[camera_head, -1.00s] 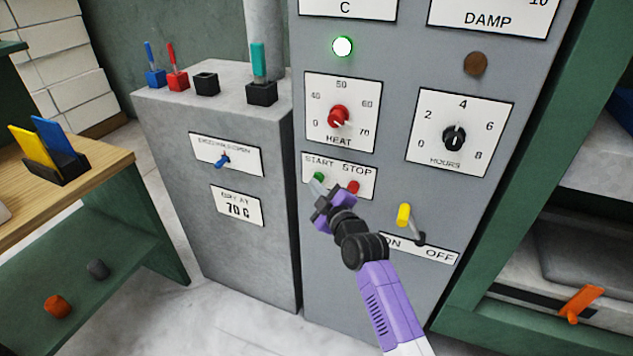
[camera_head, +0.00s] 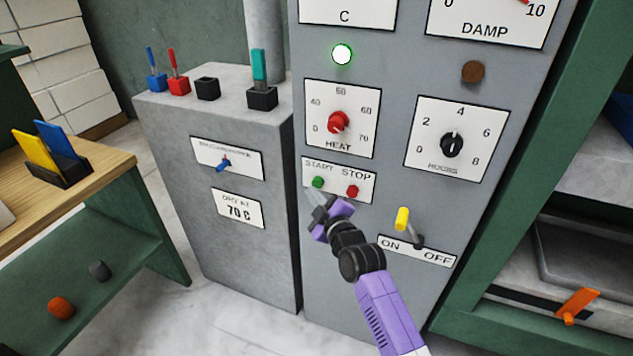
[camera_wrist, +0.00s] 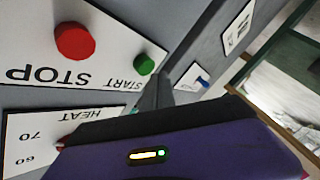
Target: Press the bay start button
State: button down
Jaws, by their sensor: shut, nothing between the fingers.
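The green start button (camera_head: 318,182) is on the START/STOP plate (camera_head: 337,174) on the tall grey cabinet. The red stop button (camera_head: 352,191) is to its right. In the wrist view the green button (camera_wrist: 144,64) shows just beyond the fingertips, with the red button (camera_wrist: 74,41) to its left. My gripper (camera_head: 313,197) is shut and empty. It is just below the green button in the head view, and a gap seems to lie between them. A round lamp (camera_head: 342,54) higher on the cabinet glows green.
A yellow-tipped lever (camera_head: 403,219) stands at the ON/OFF plate, right of my gripper. The red HEAT knob (camera_head: 338,122) and black HOURS knob (camera_head: 452,144) are above. A lower grey box (camera_head: 217,240) with several switches on top stands to the left.

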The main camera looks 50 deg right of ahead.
jog(key=shift+s+a+p, duration=0.3)
jog(key=shift+a+p, duration=0.3)
jog(key=shift+a, duration=0.2)
jog(key=shift+s+a+p, duration=0.25)
jog(key=shift+a+p, duration=0.35)
jog(key=shift+a, duration=0.2)
jog(key=shift+s+a+p, duration=0.3)
jog(key=shift+a+p, duration=0.3)
jog(key=shift+a, duration=0.2)
